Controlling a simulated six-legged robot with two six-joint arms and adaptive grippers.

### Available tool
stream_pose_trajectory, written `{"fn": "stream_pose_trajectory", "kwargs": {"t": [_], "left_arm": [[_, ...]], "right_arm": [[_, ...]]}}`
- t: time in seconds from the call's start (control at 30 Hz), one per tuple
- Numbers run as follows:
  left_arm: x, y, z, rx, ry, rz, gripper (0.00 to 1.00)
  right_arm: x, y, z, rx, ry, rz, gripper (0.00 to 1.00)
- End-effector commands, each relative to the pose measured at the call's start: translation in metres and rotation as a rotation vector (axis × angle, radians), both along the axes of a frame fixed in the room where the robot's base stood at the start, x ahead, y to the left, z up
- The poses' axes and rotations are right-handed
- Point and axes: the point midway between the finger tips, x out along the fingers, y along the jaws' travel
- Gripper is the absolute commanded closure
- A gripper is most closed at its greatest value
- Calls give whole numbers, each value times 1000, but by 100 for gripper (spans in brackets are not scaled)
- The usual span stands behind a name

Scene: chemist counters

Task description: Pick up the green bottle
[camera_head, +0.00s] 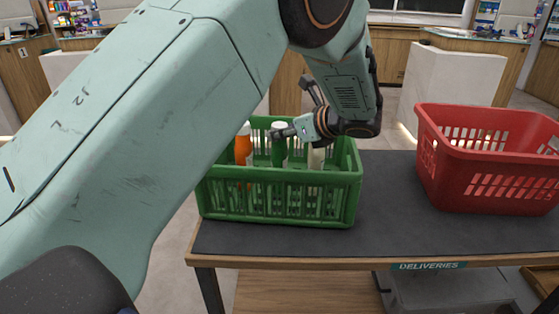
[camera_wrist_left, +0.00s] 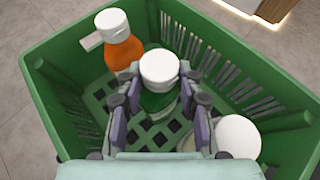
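The green bottle (camera_head: 279,152) stands in a green crate (camera_head: 280,206) on the table, between an orange bottle and a white one. In the left wrist view the green bottle (camera_wrist_left: 158,102) has a white cap and stands upright on the crate's lattice floor. My left gripper (camera_head: 290,133) reaches into the crate from above and the right. In the left wrist view its fingers (camera_wrist_left: 160,98) are spread, one on each side of the green bottle. Whether they touch it is hard to tell. My right gripper is in neither view.
The orange bottle (camera_wrist_left: 123,55) and the white-capped bottle (camera_wrist_left: 237,138) stand close to the fingers. The crate walls (camera_wrist_left: 235,75) surround them. A red basket (camera_head: 490,160) stands at the right of the dark tabletop (camera_head: 385,220), with clear table between it and the crate.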

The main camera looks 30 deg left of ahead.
Motion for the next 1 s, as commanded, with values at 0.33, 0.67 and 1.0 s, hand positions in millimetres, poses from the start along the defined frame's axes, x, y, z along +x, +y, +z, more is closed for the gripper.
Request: {"fn": "stream_pose_trajectory", "kwargs": {"t": [0.33,0.67,1.0], "left_arm": [[0,0,-1,1,2,0,100],[0,0,0,1,2,0,100],[0,0,18,1,-2,1,100]], "right_arm": [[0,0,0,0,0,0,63],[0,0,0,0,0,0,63],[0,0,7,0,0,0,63]]}}
